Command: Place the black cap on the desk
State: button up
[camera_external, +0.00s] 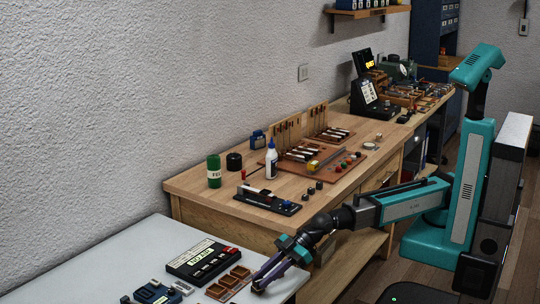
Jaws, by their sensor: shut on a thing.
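My gripper (262,281) reaches down and left over the white-topped table (115,262) at the lower left, near its right end. It is shut on a small dark piece, which looks like the black cap (258,289). The fingers cover part of it, and I cannot tell whether it touches the tabletop. The wooden desk (215,205) stands behind, along the wall. Several small black knob-like pieces (311,190) stand near its front edge.
Brown compartment trays (217,291) and a black device (202,260) lie left of my gripper. A blue device (157,292) is further left. The desk holds a green bottle (214,170), a white bottle (271,158) and a key-action board (335,168). The white table's back left is clear.

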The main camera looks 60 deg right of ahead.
send_over(251, 300)
jog(key=shift+w+f, duration=0.15)
jog(key=shift+f, duration=0.1)
dwell(0.4)
jog(key=shift+f, duration=1.75)
jog(key=shift+f, duration=0.2)
jog(key=o, duration=1)
jog(key=shift+r, duration=0.1)
